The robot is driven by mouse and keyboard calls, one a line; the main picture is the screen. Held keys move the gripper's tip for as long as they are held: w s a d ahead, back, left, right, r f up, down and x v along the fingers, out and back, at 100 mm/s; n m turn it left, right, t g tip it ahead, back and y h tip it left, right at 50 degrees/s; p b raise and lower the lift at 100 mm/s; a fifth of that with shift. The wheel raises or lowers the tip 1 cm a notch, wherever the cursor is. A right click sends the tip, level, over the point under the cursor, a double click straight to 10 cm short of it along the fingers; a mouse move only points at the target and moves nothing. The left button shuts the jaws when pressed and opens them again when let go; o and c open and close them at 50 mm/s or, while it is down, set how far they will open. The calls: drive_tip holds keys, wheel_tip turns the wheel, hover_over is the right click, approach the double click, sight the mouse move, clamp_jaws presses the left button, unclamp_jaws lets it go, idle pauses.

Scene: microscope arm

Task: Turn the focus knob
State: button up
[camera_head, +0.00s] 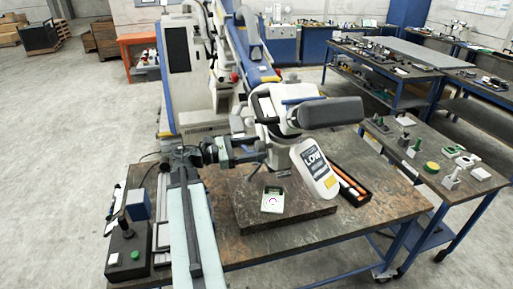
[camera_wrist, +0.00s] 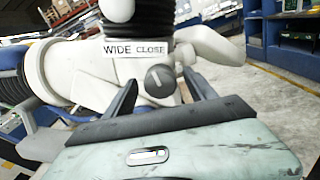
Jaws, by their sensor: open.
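The focus knob (camera_wrist: 160,81) is a dark grey, round knob with a pale line on its face. In the wrist view it sits on the white microscope head (camera_wrist: 75,68), below a "WIDE CLOSE" label (camera_wrist: 135,49). My gripper (camera_wrist: 161,77) is open, with one black finger to the left of the knob and one to the right. A gap shows on each side, so neither finger visibly touches it. In the head view my gripper (camera_head: 255,148) is at the left side of the white microscope head (camera_head: 284,116). I cannot make out the knob there.
The head hangs over a worn bench (camera_head: 350,222) with a dark slab (camera_head: 300,208) and a small whitish-green piece (camera_head: 272,200) on it. An open tray (camera_head: 350,187) lies to the right. A black control box (camera_head: 128,255) stands at the front left. A side table (camera_head: 455,200) holds several parts.

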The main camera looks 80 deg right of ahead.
drive_tip(key=shift+s+d, duration=0.1)
drive_tip(key=shift+s, duration=0.15)
drive_tip(key=shift+w, duration=0.1)
drive_tip(key=c, duration=1.4)
drive_tip(key=shift+m, duration=0.3)
drive_tip(key=shift+m, duration=3.1)
drive_tip(key=o, duration=1.4)
